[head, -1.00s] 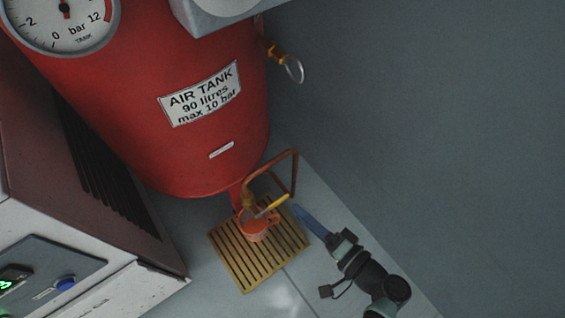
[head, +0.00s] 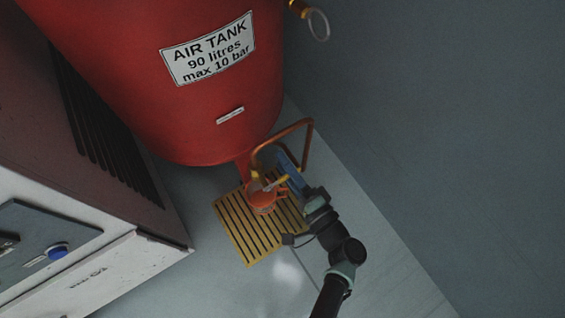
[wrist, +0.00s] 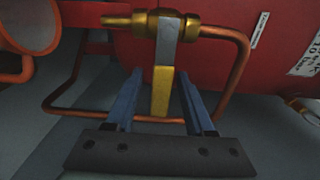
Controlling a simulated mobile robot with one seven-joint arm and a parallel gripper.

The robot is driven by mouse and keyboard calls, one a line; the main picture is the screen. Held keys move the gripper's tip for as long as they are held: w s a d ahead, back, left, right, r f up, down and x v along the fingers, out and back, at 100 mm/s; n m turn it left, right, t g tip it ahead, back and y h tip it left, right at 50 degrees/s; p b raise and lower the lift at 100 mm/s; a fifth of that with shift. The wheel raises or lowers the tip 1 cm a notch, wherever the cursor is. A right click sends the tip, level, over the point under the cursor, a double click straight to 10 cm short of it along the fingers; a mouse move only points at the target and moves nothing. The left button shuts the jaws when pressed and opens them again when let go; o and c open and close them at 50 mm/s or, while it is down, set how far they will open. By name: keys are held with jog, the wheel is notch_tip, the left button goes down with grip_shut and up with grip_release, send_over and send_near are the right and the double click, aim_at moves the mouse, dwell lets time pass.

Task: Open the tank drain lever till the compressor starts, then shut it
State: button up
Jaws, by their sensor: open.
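The red air tank (head: 190,110) stands at the upper left in the head view. Below it is a brass drain valve (head: 257,181) with a copper pipe loop. The drain lever, grey with a yellow end (wrist: 161,92), hangs down from the brass valve (wrist: 145,22) in the wrist view. My gripper (wrist: 158,78) is open, with its blue fingers on either side of the lever's yellow end; I cannot tell if either touches it. In the head view my gripper (head: 286,165) is at the valve and partly covers the lever.
An orange cup (head: 262,199) sits on a yellow slatted grate (head: 240,232) under the valve. A copper pipe (head: 309,145) bends close around my gripper. A pale cabinet with a blue button (head: 57,251) stands at the left. The grey wall is at the right.

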jog(key=shift+w+a, duration=0.35)
jog(key=shift+w, duration=0.1)
grip_shut()
dwell(1.2)
